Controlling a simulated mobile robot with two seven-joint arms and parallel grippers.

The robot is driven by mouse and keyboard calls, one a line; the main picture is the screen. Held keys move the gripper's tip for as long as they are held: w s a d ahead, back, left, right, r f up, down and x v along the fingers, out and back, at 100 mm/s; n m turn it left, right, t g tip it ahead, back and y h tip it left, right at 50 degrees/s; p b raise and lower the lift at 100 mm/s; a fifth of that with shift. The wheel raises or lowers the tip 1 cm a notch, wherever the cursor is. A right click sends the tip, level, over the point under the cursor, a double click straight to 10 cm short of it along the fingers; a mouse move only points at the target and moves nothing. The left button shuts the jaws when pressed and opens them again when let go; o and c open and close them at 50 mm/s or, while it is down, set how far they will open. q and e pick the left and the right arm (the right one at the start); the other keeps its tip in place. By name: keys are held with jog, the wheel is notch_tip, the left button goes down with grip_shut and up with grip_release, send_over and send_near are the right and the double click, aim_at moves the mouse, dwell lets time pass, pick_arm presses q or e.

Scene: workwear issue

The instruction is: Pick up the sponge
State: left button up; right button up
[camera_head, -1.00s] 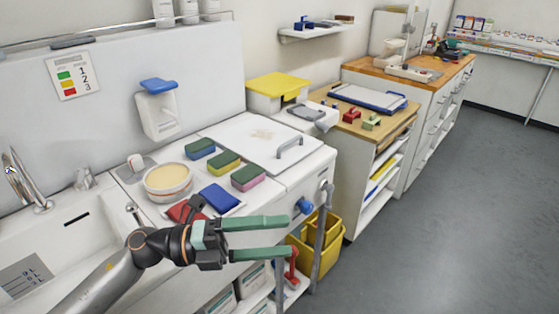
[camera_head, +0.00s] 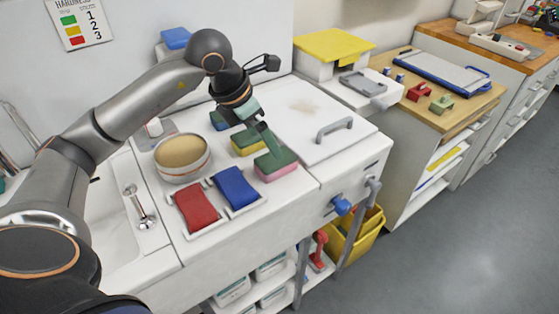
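Several sponges with green tops lie on the white counter: one with a pink base (camera_head: 277,168), one with a yellow base (camera_head: 246,146) and one with a blue base (camera_head: 217,122), partly hidden by my gripper. The pink-based sponge appears to rest on the counter. My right gripper is out of view.
A red cloth (camera_head: 196,207) and a blue cloth (camera_head: 237,188) lie in front of the sponges. A round tub (camera_head: 182,157) stands to the left, by the sink. A white lid with a grey handle (camera_head: 347,126) is to the right.

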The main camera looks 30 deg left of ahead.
aim_at(268, 162)
pick_arm(q)
jog(key=x, duration=0.3)
jog(key=shift+w+d+f, duration=0.1)
jog(key=shift+f, duration=0.05)
jog(key=x, duration=0.5)
jog(key=shift+p, duration=0.4)
jog(key=shift+w+f, duration=0.1)
jog(key=shift+f, duration=0.05)
jog(key=shift+f+b, duration=0.2)
jog(key=shift+b, duration=0.1)
jog(key=shift+c, duration=0.2)
jog(key=c, duration=1.2)
jog(key=shift+r, duration=0.15)
jog(key=shift+c, duration=0.2)
